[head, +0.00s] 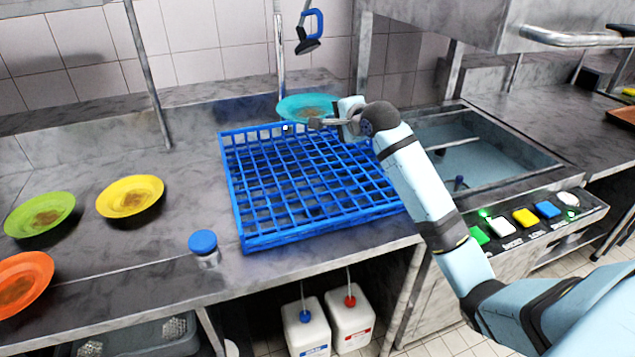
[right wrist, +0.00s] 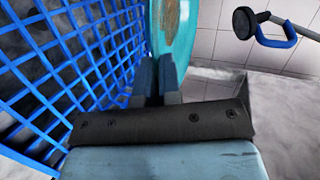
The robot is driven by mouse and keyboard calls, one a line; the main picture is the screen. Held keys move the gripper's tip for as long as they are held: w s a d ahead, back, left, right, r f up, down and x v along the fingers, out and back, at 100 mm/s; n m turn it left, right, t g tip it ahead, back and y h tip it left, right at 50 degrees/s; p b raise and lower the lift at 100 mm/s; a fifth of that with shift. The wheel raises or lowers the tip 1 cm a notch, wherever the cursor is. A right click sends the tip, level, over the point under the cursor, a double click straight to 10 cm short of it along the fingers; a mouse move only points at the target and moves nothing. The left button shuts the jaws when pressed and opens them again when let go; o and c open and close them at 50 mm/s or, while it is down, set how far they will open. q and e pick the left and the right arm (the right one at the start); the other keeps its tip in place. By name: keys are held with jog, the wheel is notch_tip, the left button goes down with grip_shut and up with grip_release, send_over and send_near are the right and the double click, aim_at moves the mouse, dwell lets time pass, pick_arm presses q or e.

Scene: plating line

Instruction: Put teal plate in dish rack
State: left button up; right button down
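The teal plate (head: 308,107) has a brown smear on its face and is just beyond the far edge of the blue dish rack (head: 242,240). My right gripper (head: 318,123) reaches over the rack's far right corner and is shut on the near rim of the plate. In the right wrist view the plate (right wrist: 176,30) rises from between the two fingers (right wrist: 157,78), with the rack (right wrist: 60,70) to the left. The rack's cells look empty. Whether the plate touches the counter cannot be told. My left gripper is not in view.
Green (head: 40,214), yellow (head: 130,196) and orange (head: 24,284) soiled plates lie on the counter at left. A blue-capped jar (head: 204,246) stands near the rack's front left corner. A sink (head: 480,160) is at right, and a spray head (head: 308,40) hangs behind.

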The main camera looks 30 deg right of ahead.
aim_at(334, 194)
notch_tip(334, 194, down, 19)
jog(key=shift+f+b, duration=0.1)
jog(key=shift+b, duration=0.35)
jog(key=shift+f, duration=0.1)
jog(key=c, duration=1.3)
grip_release()
jog(key=shift+f, duration=0.1)
jog(key=shift+s+r, duration=0.1)
jog(key=shift+r, duration=0.1)
jog(key=v, duration=1.2)
jog(key=shift+p, duration=0.3)
jog(key=shift+f, duration=0.1)
